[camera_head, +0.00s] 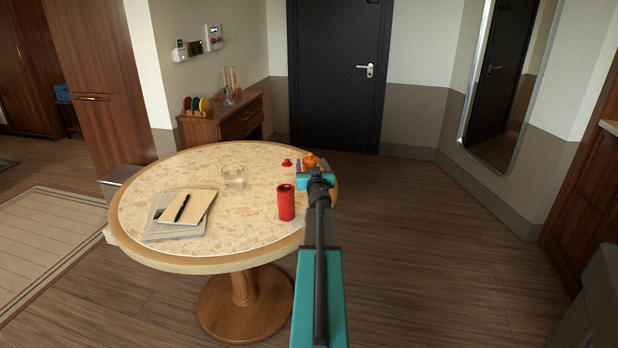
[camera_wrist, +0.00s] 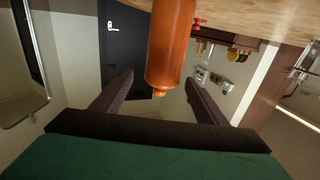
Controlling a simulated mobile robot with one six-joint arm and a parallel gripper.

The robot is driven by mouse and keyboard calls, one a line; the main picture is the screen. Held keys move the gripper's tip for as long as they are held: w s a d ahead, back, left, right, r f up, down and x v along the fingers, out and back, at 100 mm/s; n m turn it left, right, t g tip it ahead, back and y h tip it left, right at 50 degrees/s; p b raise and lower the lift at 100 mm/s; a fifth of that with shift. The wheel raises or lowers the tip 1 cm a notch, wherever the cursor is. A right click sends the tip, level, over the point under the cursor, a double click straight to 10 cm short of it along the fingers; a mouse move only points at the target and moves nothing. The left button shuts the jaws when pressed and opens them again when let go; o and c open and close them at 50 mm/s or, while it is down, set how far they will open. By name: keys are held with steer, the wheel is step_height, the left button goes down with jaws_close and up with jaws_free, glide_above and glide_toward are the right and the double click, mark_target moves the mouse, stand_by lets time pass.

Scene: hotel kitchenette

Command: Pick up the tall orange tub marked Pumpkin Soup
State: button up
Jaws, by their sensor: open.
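An orange container (camera_head: 310,160) stands near the far right edge of the round table, partly hidden behind my gripper (camera_head: 312,168). In the wrist view the orange container (camera_wrist: 170,45) appears upside down, with a narrow neck and cap pointing down the picture. No label can be read on it. My gripper (camera_wrist: 160,78) is open, with one dark finger to each side of the container's capped end in that view. The fingers do not appear to touch it. How deep it lies between them I cannot tell.
The round table (camera_head: 150,190) also holds a red cylinder (camera_head: 286,205) left of my arm, a small red item (camera_head: 287,162), a clear glass (camera_head: 233,176), and a notebook (camera_head: 188,207) with a pen. The floor to the right is clear.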

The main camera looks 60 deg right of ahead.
steer(key=shift+w+d+f, duration=0.2)
steer(key=shift+w+d, duration=0.15)
steer(key=shift+d, duration=0.05)
steer(key=shift+x, duration=1)
steer(key=shift+r, duration=0.1)
jaws_close()
